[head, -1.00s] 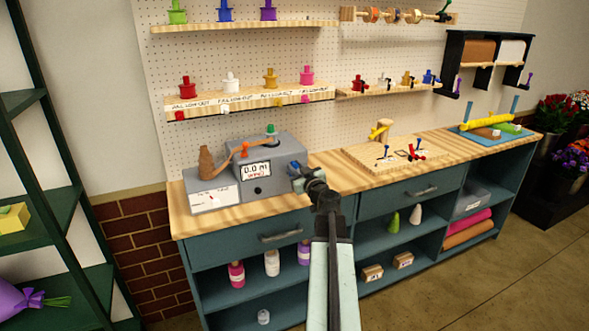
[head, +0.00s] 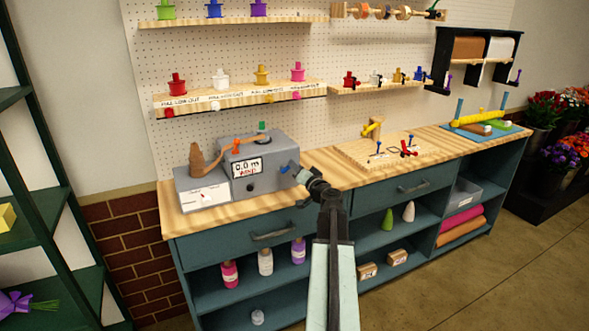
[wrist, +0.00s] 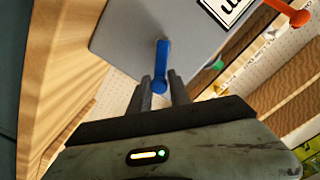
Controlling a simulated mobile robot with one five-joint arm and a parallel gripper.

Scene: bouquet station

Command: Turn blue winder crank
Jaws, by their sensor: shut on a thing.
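The blue winder crank (head: 286,168) is on the right side of the grey winder box (head: 268,152), on the wooden bench top. The box display (head: 247,167) appears to read 0.0 m. My gripper (head: 302,176) reaches the crank from the front right. In the wrist view, my gripper (wrist: 160,82) has its two dark fingers on either side of the lower end of the blue crank (wrist: 162,58), shut on it. The crank arm extends up from the fingers against the grey box face (wrist: 130,40). The exact contact is partly hidden by the fingers.
A wooden board with small tools (head: 385,152) lies to the right. Shelves of coloured spools (head: 220,78) hang above. Drawers and open shelves are below the bench (head: 220,220).

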